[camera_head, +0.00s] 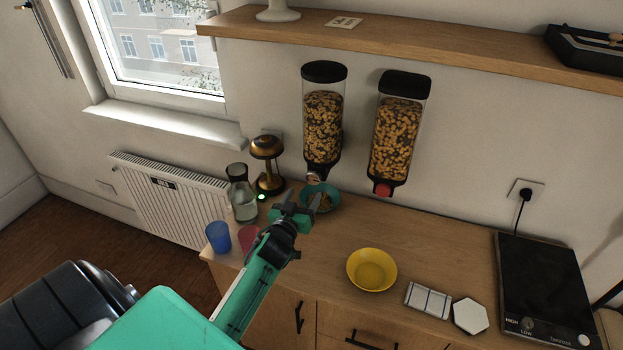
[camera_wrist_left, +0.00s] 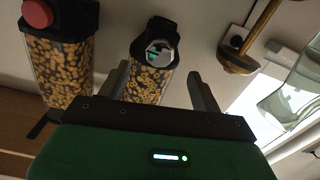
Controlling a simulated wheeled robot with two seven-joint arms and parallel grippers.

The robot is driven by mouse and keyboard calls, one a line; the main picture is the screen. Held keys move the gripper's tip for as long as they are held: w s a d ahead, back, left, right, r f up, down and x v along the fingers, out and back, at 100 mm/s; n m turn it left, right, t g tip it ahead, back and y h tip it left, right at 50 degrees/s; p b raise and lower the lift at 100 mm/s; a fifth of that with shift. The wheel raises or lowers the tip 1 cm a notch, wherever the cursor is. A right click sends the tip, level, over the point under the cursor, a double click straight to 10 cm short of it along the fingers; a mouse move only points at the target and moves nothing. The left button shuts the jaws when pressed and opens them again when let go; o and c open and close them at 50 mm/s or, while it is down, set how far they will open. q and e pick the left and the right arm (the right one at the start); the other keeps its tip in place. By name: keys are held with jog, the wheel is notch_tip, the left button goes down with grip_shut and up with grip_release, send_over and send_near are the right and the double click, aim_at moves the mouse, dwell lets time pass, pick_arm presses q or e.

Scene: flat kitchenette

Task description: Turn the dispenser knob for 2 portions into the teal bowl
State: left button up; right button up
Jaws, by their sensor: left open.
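The left cereal dispenser (camera_head: 322,125) hangs on the wall, with a pale round knob (camera_head: 314,177) at its dark lower end. The teal bowl (camera_head: 331,205) stands on the counter below it, with some brown content, partly hidden by my gripper. My left gripper (camera_head: 301,203) is open, just in front of and below this knob. In the left wrist view, the knob (camera_wrist_left: 160,53) shows beyond and between the spread fingers of my left gripper (camera_wrist_left: 162,88), apart from them. My right gripper is not in view.
A second dispenser (camera_head: 397,135) with a red knob (camera_head: 383,189) hangs to the right. A yellow bowl (camera_head: 371,270), a carafe (camera_head: 242,196), a brass lamp (camera_head: 268,160), blue cup (camera_head: 218,237) and pink cup (camera_head: 249,238) stand on the counter. A shelf (camera_head: 420,45) runs above.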

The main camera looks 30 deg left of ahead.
aim_at(312, 180)
pick_arm(q)
jog(key=p+x, duration=0.1)
jog(key=x, duration=0.6)
jog(key=shift+w+p, duration=0.2)
jog(key=shift+p, duration=0.15)
jog(key=c, duration=1)
